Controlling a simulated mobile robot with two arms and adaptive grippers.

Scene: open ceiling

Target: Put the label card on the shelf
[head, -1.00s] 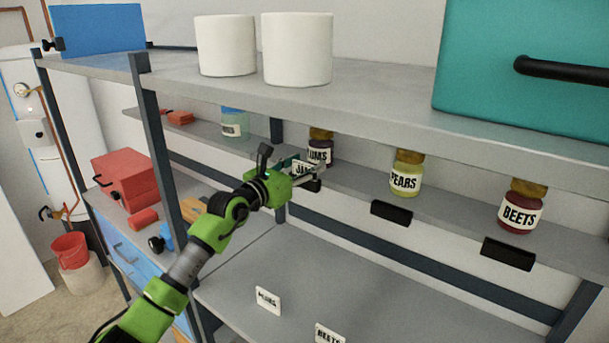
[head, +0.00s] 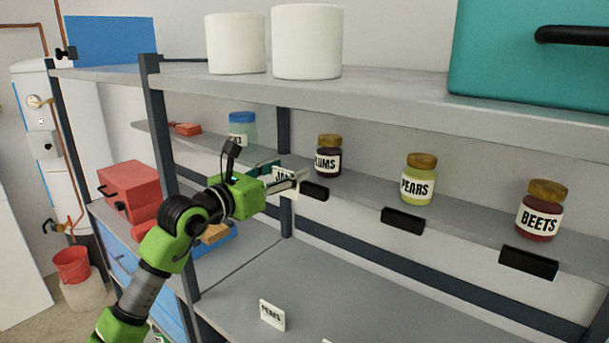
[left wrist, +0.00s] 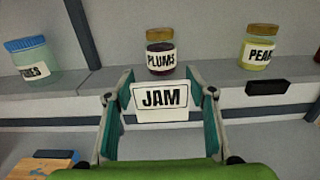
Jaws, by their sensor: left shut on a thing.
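My left gripper (head: 281,184) is shut on a white label card reading JAM (left wrist: 161,96), held upright in front of the shelf's (head: 365,187) front edge. In the left wrist view the card sits between the two fingers and faces the camera. Behind it on the shelf are a dark jar labelled PLUMS (head: 328,157) and a yellow-green PEARS jar (head: 417,182). A red BEETS jar (head: 541,212) stands further right. Black holders on the shelf edge show below PLUMS (head: 314,191), PEARS (head: 402,220) and BEETS (head: 528,262). My right gripper is not in view.
A blue-lidded jar (head: 242,129) stands left on the shelf, its label partly hidden. A PEARS card (head: 272,314) stands on the lower surface (head: 330,285). Above are two white canisters (head: 307,42) and a teal box (head: 530,55). A dark post (head: 165,140) rises beside my arm.

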